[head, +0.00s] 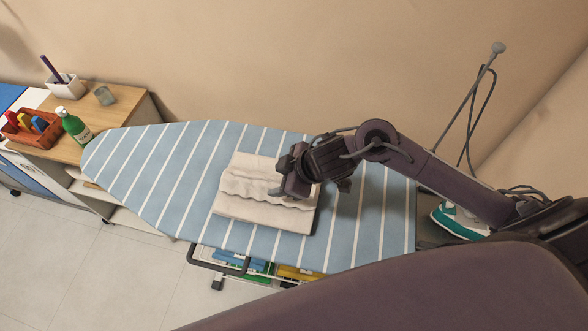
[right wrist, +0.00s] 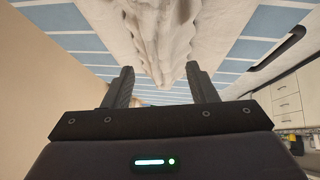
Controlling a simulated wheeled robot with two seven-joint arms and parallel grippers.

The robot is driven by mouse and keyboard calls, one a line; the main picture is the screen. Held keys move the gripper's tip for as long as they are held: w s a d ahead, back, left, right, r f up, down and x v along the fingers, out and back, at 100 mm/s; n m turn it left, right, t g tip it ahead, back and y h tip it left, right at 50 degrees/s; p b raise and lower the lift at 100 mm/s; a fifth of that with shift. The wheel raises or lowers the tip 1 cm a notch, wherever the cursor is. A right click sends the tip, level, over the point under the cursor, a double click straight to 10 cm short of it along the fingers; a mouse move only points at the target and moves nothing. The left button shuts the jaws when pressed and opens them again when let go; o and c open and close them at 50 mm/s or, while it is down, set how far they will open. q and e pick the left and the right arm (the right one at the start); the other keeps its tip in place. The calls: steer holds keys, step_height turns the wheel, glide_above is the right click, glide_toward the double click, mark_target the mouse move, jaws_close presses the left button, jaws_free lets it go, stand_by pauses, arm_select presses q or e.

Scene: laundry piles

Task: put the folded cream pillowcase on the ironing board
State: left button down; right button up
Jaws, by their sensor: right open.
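The folded cream pillowcase (head: 262,212) lies flat on the blue ironing board (head: 145,165) with white stripes, near the middle of the board. A raised, rumpled ridge runs across its top. My right gripper (head: 278,192) is over the pillowcase's right part, close to the ridge. In the right wrist view the two fingers (right wrist: 160,88) stand apart, with the pillowcase (right wrist: 165,35) ahead of them and the ridge pointing between them. I cannot tell whether the fingertips touch the cloth. My left gripper does not show.
A teal iron (head: 458,220) stands at the board's right end. The board's left end is bare.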

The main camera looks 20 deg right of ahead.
steer(key=v, duration=0.9)
